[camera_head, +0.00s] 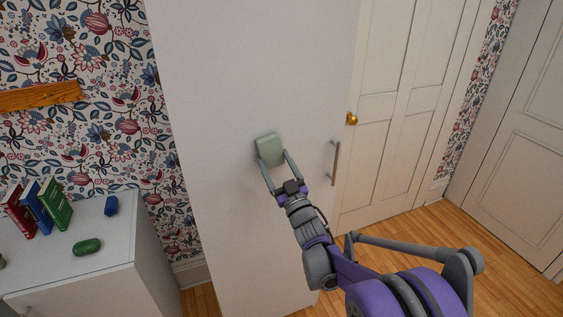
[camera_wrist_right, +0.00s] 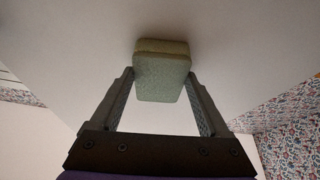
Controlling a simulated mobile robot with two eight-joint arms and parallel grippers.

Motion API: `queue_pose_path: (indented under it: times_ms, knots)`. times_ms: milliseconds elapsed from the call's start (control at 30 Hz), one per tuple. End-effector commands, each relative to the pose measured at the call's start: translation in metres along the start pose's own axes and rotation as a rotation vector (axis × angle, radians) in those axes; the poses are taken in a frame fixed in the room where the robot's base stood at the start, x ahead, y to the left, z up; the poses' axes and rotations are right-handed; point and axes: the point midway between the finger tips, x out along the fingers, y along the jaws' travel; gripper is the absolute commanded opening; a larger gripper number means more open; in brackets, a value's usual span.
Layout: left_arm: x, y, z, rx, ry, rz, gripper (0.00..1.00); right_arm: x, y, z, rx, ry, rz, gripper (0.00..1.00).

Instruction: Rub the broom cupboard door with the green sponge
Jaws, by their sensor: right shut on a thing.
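The broom cupboard door (camera_head: 215,90) is a tall, plain white panel in the middle of the head view, with an upright metal bar handle (camera_head: 335,163) near its right edge. My right gripper (camera_head: 272,165) is shut on the pale green sponge (camera_head: 268,147) in front of the door. In the right wrist view the sponge (camera_wrist_right: 161,80) sits between the fingertips, with a yellowish layer on its far side against or very close to the white surface. I cannot tell for certain whether it touches. My left gripper is not in view.
A low white cabinet (camera_head: 120,245) at the left bears red, blue and green books (camera_head: 40,208), a dark blue object (camera_head: 111,206) and a green object (camera_head: 87,246). A panelled door with a brass knob (camera_head: 352,118) stands to the right. Wooden floor (camera_head: 430,230) shows at lower right.

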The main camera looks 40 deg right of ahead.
Motion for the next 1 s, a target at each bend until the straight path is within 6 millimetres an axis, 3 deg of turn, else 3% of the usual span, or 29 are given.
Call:
queue_pose_path:
  times_ms: [733,1000]
  knots:
    - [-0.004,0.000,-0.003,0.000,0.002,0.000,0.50,0.004,-0.051,-0.009,0.002,0.001,-0.003,0.28]
    - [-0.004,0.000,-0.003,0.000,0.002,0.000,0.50,0.004,-0.058,-0.010,0.000,0.001,-0.001,0.28]
